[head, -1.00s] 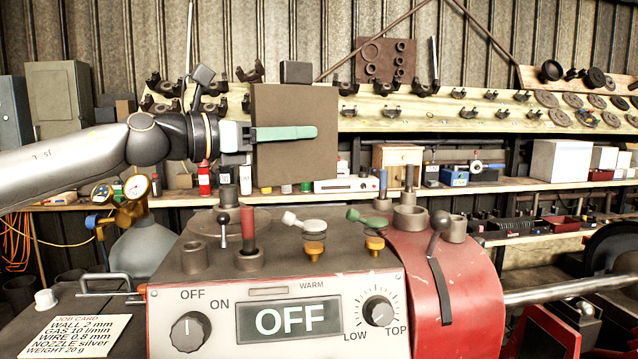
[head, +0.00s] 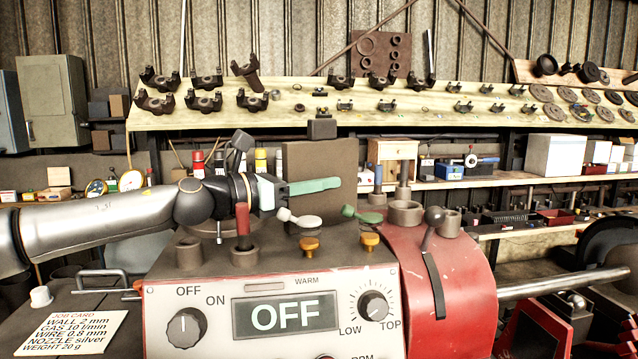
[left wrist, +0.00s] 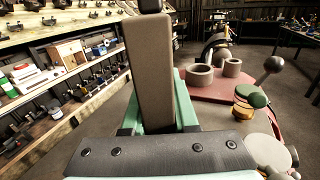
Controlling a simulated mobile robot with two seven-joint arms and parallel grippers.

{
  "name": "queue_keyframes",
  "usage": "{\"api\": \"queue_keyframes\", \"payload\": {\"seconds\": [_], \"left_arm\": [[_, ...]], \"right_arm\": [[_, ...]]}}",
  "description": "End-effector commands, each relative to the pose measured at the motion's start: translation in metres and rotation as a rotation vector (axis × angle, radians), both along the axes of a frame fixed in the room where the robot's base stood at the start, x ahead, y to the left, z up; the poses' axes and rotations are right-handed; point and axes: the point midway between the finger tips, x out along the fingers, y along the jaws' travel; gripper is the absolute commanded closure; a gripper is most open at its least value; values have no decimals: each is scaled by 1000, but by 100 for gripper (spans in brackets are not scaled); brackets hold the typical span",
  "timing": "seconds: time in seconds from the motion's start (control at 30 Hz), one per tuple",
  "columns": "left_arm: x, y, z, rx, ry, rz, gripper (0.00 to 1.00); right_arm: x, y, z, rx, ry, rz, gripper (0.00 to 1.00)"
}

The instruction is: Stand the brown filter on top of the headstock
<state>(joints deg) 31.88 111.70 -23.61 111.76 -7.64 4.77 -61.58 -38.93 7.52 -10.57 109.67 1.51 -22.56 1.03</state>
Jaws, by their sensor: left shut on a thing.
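The brown filter (head: 318,160) is a flat upright slab with a small block on top, above the rear of the headstock (head: 449,285). My left gripper (head: 318,185) is shut on it from the left, one green finger across its front. In the left wrist view the filter (left wrist: 152,70) stands between the green fingers (left wrist: 184,110). The filter's lower edge is hidden behind the levers and knobs, so I cannot tell whether it touches the headstock. My right gripper is not in view.
A red post (head: 243,226), a white-topped lever (head: 299,219), a green-topped lever (head: 362,215) and brass knobs (head: 371,241) stand along the headstock's front edge. Grey rings (head: 405,212) and a black ball lever (head: 434,216) stand to the right.

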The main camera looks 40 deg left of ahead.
Motion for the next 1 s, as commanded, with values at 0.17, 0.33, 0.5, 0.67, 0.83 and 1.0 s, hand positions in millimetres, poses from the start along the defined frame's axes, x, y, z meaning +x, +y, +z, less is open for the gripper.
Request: {"api": "queue_keyframes", "payload": {"seconds": [0.17,0.33,0.5,0.67,0.83,1.0], "left_arm": [[0,0,-5,-1,0,0,100],[0,0,-3,-1,1,0,54],[0,0,-3,-1,1,0,43],[0,0,-3,-1,1,0,43],[-3,1,0,2,-1,0,43],[-18,5,-1,4,-4,0,43]], "right_arm": [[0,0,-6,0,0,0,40],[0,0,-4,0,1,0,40],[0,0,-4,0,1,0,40],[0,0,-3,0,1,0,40],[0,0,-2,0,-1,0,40],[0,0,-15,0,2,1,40]]}}
